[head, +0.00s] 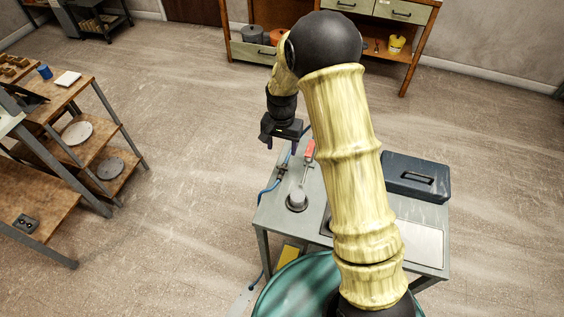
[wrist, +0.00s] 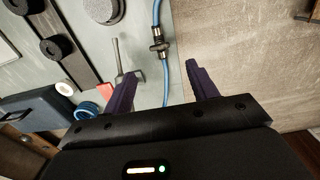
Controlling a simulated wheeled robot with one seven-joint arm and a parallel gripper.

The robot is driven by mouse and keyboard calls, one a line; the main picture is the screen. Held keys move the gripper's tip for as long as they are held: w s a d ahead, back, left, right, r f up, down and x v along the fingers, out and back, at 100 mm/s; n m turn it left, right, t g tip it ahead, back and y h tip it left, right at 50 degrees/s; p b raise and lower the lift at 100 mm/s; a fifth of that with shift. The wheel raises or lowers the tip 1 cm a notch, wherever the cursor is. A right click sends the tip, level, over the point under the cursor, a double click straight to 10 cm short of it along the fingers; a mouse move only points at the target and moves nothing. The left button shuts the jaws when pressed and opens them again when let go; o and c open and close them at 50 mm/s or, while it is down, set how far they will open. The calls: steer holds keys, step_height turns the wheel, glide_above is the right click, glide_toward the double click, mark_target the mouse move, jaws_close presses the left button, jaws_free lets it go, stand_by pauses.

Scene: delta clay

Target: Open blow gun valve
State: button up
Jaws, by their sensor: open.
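The valve is a small dark and metallic fitting (wrist: 158,42) in line with a blue hose (wrist: 166,80) in the wrist view. In the head view the fitting (head: 281,170) shows small near the left edge of the grey table, with the blue hose (head: 265,190) running down past that edge. My gripper (wrist: 160,75) is open and empty. In the wrist view the hose passes between its two purple fingers, and the fitting appears just beyond the fingertips. In the head view my gripper (head: 281,145) hangs over the table's far left corner. The valve's handle position cannot be told.
A red-handled tool (head: 309,150) lies right of the fitting. A round grey piece (head: 297,199) stands on the table (head: 268,213). A dark blue toolbox (head: 415,177) sits at the right. A teal drum (head: 290,297) stands in front. Open floor lies left of the table.

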mark_target(282, 168)
step_height(282, 168, down, 10)
steer(key=shift+r+p, duration=0.25)
steer(key=shift+p, duration=0.4)
steer(key=c, duration=1)
